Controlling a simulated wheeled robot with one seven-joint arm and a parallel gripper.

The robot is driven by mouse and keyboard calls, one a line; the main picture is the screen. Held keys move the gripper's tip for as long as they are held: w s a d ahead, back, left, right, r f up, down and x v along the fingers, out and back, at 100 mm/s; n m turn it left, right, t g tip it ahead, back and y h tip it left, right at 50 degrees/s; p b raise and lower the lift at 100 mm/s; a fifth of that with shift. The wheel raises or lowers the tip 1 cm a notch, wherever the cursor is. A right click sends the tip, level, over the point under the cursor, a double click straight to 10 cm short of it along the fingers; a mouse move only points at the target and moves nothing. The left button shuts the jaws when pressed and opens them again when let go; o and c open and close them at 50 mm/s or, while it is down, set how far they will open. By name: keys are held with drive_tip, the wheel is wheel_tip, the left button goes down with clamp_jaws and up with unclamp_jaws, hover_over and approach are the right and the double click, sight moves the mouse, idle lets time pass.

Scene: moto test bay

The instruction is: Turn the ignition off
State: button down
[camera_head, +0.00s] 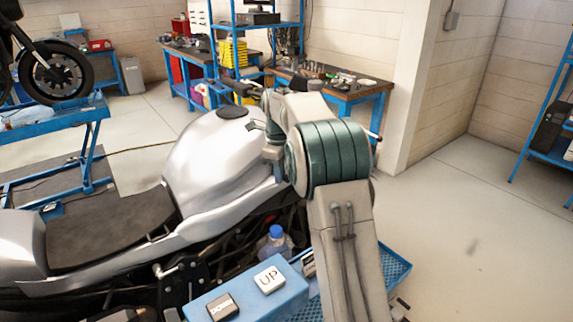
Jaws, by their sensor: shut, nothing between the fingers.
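A motorcycle with a silver tank (215,160) and a dark seat (110,220) stands across the left and middle of the head view, its front end pointing away from me. Part of its handlebar (240,88) shows beyond the tank. My arm (340,160) reaches over the front of the motorcycle beside the tank. I cannot make out my gripper's fingers; the arm hides that area. The ignition and any key in it are also hidden behind the arm, so I cannot tell its position.
A blue box with a white UP button (269,279) and a darker button (222,307) is close in front. A blue-capped bottle (277,240) stands by the engine. Workbenches (345,92) line the back. A wall corner (420,90) stands right, with open floor (470,220) before it.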

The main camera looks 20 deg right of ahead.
drive_tip(key=shift+s+d, duration=0.1)
idle(0.3)
drive_tip(key=shift+s+d, duration=0.3)
drive_tip(key=shift+d, duration=0.25)
drive_tip(key=shift+s+d, duration=0.25)
drive_tip(key=shift+d, duration=0.3)
drive_tip(key=shift+d, duration=0.1)
idle(0.3)
drive_tip(key=shift+s+d, duration=0.15)
drive_tip(key=shift+d, duration=0.5)
